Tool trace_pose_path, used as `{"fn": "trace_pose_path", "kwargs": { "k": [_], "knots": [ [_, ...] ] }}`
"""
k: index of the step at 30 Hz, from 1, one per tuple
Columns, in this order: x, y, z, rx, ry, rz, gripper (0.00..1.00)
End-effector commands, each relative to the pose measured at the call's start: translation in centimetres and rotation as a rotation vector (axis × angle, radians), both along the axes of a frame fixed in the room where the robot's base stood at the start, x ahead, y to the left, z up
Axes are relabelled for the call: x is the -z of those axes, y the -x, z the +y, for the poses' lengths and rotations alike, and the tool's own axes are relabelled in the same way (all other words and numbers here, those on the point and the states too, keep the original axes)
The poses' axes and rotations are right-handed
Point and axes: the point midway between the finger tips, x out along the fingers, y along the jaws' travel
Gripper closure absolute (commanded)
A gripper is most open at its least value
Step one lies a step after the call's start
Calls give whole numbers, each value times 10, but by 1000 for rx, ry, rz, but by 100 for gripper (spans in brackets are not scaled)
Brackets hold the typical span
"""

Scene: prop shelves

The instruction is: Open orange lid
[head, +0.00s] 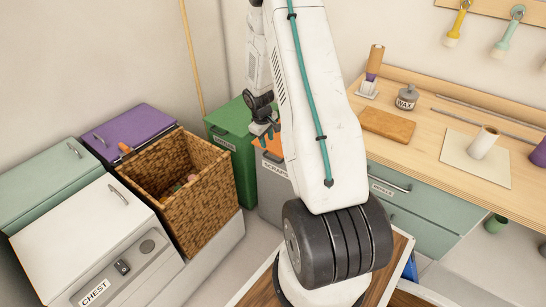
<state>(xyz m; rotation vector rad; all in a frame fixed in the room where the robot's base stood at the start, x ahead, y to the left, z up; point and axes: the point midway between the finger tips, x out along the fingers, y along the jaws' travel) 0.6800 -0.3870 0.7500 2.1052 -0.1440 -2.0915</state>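The orange lid (274,149) lies on top of a grey bin (271,204) with a label that seems to read "SCRAPS". The lid looks shut, and my white arm hides its right part.
A green bin (236,150) stands left of the grey bin. A wicker basket (205,203), a purple-lidded chest (130,130) and a white chest (82,235) are further left. A wooden workbench (425,130) with teal drawers stands at the right.

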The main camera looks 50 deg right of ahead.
Motion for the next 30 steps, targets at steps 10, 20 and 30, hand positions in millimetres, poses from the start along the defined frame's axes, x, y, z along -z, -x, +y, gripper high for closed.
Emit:
{"fn": "trace_pose_path", "kwargs": {
  "k": [10,20,30],
  "knots": [
    [56,7,-20,-10,-10,3,68],
    [104,6,-28,-11,-10,4,68],
    [113,6,-29,-11,-9,3,68]
  ]
}}
